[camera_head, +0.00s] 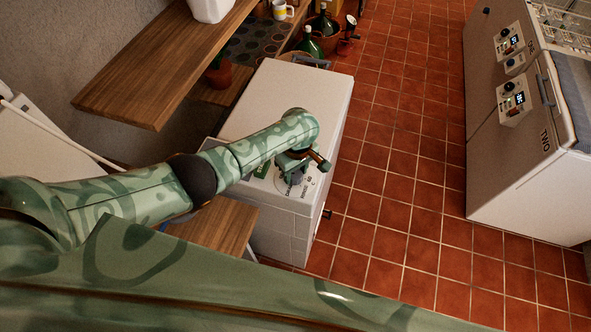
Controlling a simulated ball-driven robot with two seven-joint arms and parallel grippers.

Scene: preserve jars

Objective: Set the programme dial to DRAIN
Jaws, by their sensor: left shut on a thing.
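A white machine (300,92) stands in the middle, with a light dial face (311,186) bearing small dark lettering near its front right corner. My left gripper (293,174) reaches in from the left and is over this dial face, shut on the dial's grey knob (292,182). The gripper and wrist hide most of the knob. The lettering is too small to read surely, and I cannot tell which programme the dial points to. My right gripper is not in view.
A wooden shelf (165,62) juts out at the upper left, and a wooden surface (222,226) lies below my left arm. Green bottles (310,43) stand behind the machine. Another white machine (520,155) is at the right. Red tiled floor (400,150) lies clear between them.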

